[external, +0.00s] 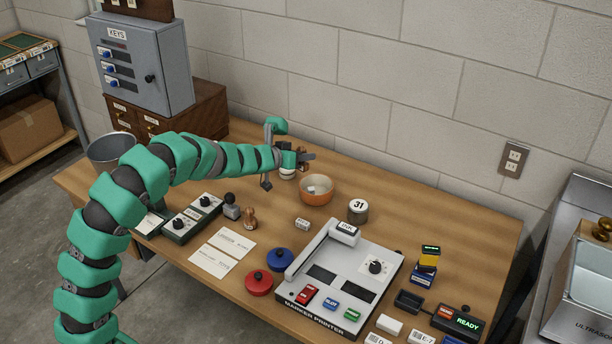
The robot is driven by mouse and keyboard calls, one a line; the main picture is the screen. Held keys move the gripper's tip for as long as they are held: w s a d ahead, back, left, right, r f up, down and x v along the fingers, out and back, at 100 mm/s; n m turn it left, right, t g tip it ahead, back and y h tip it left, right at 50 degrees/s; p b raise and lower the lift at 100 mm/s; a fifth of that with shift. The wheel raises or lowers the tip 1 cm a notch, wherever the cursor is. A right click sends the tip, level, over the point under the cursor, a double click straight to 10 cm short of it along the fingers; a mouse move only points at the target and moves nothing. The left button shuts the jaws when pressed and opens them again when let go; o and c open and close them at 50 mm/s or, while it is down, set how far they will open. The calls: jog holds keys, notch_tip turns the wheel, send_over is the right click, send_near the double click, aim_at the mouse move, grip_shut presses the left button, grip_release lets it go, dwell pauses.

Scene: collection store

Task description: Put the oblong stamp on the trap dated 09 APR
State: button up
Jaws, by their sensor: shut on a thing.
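My gripper (292,159) is above the back of the wooden table, left of and behind the orange bowl. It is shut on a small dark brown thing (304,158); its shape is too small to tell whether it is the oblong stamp. A grey stamp with a black knob (232,208) and a brown stamp-like piece (250,219) stand upright on the table, left of centre. Two pale printed cards, one nearer (209,262) and one farther (236,243), lie flat in front of them. I cannot read a date on them or tell which is the 09 APR trap.
An orange bowl (316,191) holds something pale. A round 31 piece (357,209) and a marker printer (338,278) stand to its right and front. Red (259,283) and blue (280,259) round lids lie left of the printer. Dark boxes with knobs (191,219) stand at left.

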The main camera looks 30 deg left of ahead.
jog(key=w+a+m+h+p, duration=0.1)
jog(key=w+a, duration=0.2)
jog(key=w, duration=0.1)
jog(key=shift+w+a+r, duration=0.3)
jog(key=shift+w+a, duration=0.1)
jog(key=shift+m+h, duration=0.7)
jog(key=shift+h, duration=0.1)
jog(key=w+a, duration=0.1)
jog(key=a, duration=0.1)
jog(key=w+a+p, duration=0.1)
jog(key=a, duration=0.1)
jog(key=w+a, duration=0.1)
jog(key=a, duration=0.1)
jog(key=shift+w+a+f, duration=0.25)
jog(key=shift+w, duration=0.05)
grip_shut()
jog(key=shift+m, duration=0.8)
jog(key=f+b, duration=0.3)
jog(key=a+f+b, duration=0.1)
jog(key=f+b, duration=0.1)
jog(key=f, duration=0.2)
jog(key=f+b, duration=0.3)
jog(key=shift+w+a+f+b, duration=0.15)
jog(key=shift+w+f+b, duration=0.1)
jog(key=shift+b, duration=0.1)
jog(key=shift+r, duration=0.1)
jog(key=o, duration=0.9)
grip_release()
